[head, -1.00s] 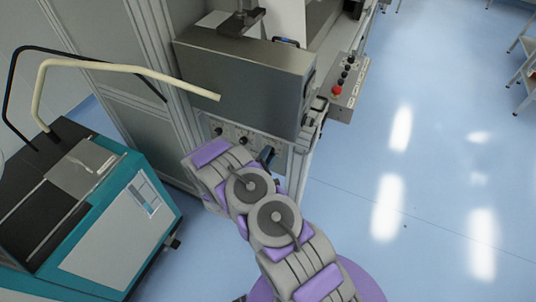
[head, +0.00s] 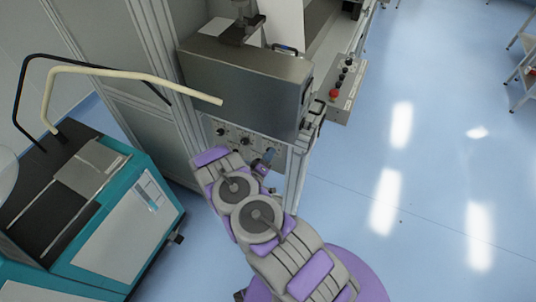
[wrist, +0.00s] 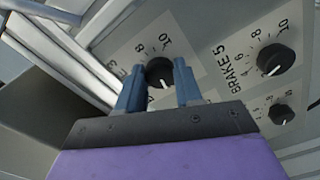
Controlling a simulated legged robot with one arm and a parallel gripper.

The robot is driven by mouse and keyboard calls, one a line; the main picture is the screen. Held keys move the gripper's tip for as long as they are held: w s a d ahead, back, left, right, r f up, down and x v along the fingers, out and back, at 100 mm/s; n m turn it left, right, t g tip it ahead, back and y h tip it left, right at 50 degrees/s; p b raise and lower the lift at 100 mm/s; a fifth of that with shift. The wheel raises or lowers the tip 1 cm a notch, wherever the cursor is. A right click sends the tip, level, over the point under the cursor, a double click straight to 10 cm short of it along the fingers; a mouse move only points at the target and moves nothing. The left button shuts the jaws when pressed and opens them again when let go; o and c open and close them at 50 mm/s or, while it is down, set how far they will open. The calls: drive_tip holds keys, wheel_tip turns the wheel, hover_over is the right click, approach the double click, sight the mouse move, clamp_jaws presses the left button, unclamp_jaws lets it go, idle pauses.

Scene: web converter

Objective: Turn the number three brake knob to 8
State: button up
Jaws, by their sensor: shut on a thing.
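In the wrist view a black round knob (wrist: 159,72) with a white pointer line sits between the two blue fingers of my gripper (wrist: 160,85). The fingers are shut on it, one on each side. Its scale shows 10 and 8 above it, and its pointer faces the bottom of the picture, away from these numbers. Its label is mostly hidden by the left finger. In the head view my gripper (head: 266,159) is at the lower front panel (head: 232,141) of the machine, and the held knob cannot be made out there.
A second knob (wrist: 275,59), beside the label BRAKE 5, is to the right in the wrist view, with a smaller knob (wrist: 281,114) below it. A grey metal box (head: 245,80) overhangs the panel. A teal cabinet (head: 120,225) stands left; open blue floor lies right.

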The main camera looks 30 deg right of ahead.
drive_tip(key=m, duration=0.4)
drive_tip(key=shift+s+f, duration=0.15)
drive_tip(key=shift+f, duration=0.2)
drive_tip(key=m+b, duration=0.1)
drive_tip(key=m, duration=0.4)
drive_tip(key=shift+a+f, duration=0.1)
drive_tip(key=m+b, duration=0.1)
drive_tip(key=m, duration=0.2)
drive_tip(key=m+b, duration=0.1)
drive_tip(key=shift+w+a+m+b, duration=0.1)
drive_tip(key=shift+w+m+b, duration=0.15)
drive_tip(key=shift+m+b, duration=0.05)
drive_tip(key=m+b, duration=0.2)
drive_tip(key=m, duration=0.1)
drive_tip(key=shift+m, duration=0.3)
drive_tip(key=m, duration=1.4)
drive_tip(key=shift+w+r+b, duration=0.1)
drive_tip(key=shift+r+b, duration=0.3)
drive_tip(key=shift+m, duration=0.4)
